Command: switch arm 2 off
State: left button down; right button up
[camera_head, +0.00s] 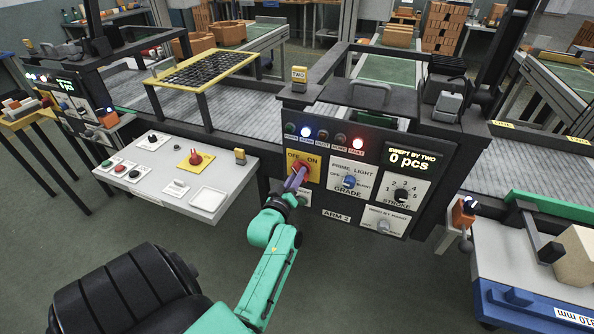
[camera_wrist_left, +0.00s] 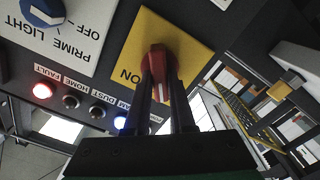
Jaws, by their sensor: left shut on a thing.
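The arm 2 panel (camera_head: 330,215) stands in the middle of the head view. Its red rotary switch (camera_head: 298,167) sits on a yellow plate marked OFF and ON, and it also shows in the left wrist view (camera_wrist_left: 158,60). My left gripper (camera_head: 294,180) is shut on the red switch, one finger on each side of the knob. A white mark on the knob (camera_wrist_left: 154,62) is visible; the fingers hide part of the knob and plate. On the lamp row, a blue-white lamp (camera_head: 306,132) and the red fault lamp (camera_head: 358,143) are lit. My right gripper is not in view.
Beside the switch are the blue prime light knob (camera_head: 349,181), the black stroke knob (camera_head: 401,194) and a lower grey knob (camera_head: 383,226). A display (camera_head: 410,160) reads 0 pcs. A grey console (camera_head: 165,170) with another red switch (camera_head: 196,158) stands left.

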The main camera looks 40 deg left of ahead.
pick_arm(q)
jog(key=shift+n+p, duration=0.4)
jog(key=shift+n, duration=0.5)
jog(key=c, duration=0.8)
grip_release()
jog(key=shift+w, duration=0.1)
jog(key=shift+o, duration=0.2)
jog(key=p+v, duration=0.5)
jog(key=v, duration=0.9)
jog(key=shift+s+p, duration=0.25)
jog(key=shift+p, duration=0.1)
jog(key=shift+d, duration=0.15)
